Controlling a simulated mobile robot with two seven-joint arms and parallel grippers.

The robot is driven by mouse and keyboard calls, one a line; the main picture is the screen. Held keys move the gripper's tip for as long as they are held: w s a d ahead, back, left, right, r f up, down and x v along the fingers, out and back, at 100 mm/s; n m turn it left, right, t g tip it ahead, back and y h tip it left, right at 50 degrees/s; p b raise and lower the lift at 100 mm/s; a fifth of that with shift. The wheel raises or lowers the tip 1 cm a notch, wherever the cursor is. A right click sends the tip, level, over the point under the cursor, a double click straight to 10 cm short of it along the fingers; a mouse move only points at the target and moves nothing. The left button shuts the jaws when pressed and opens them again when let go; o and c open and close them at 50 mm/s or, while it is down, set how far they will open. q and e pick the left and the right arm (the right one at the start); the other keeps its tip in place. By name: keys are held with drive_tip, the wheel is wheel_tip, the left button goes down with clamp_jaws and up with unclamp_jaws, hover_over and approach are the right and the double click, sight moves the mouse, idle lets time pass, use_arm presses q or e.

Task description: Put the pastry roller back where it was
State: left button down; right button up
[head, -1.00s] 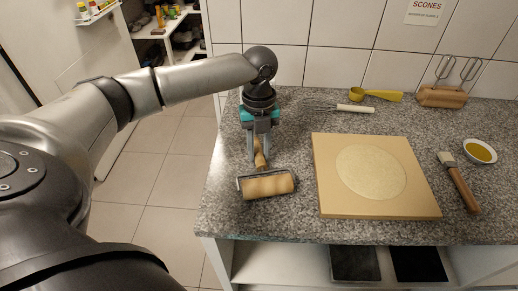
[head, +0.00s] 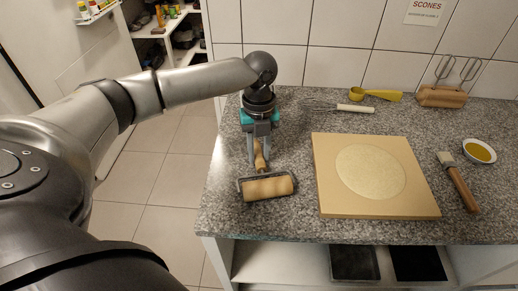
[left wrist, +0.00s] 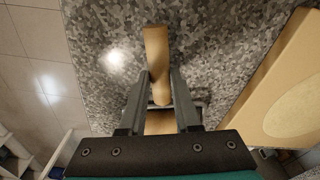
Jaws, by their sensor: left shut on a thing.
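The pastry roller (head: 267,188) has a wooden cylinder in a dark metal frame and a wooden handle. It is at the left part of the granite counter, left of the pastry board; I cannot tell whether it touches the counter. My left gripper (head: 259,157) points down and is shut on the roller's handle. In the left wrist view the wooden handle (left wrist: 157,60) sits between the fingers (left wrist: 160,100), and the cylinder is mostly hidden behind the gripper. My right gripper is in neither view.
A pastry board (head: 325,180) with a round of dough (head: 371,172) lies right of the roller. A whisk (head: 355,108), yellow scoop (head: 380,96), wooden block with beaters (head: 442,97), brush (head: 462,187) and oil bowl (head: 480,151) lie farther back and right. The counter's left edge is close.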

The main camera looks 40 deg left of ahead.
use_arm(q)
drive_tip(key=shift+f, duration=0.15)
drive_tip(key=c, duration=0.5)
unclamp_jaws()
drive_tip(key=shift+c, duration=0.2)
wheel_tip(320, 180, up, 15)
drive_tip(key=w+p, duration=0.1)
drive_tip(key=p, duration=0.2)
drive_tip(key=shift+a, duration=0.35)
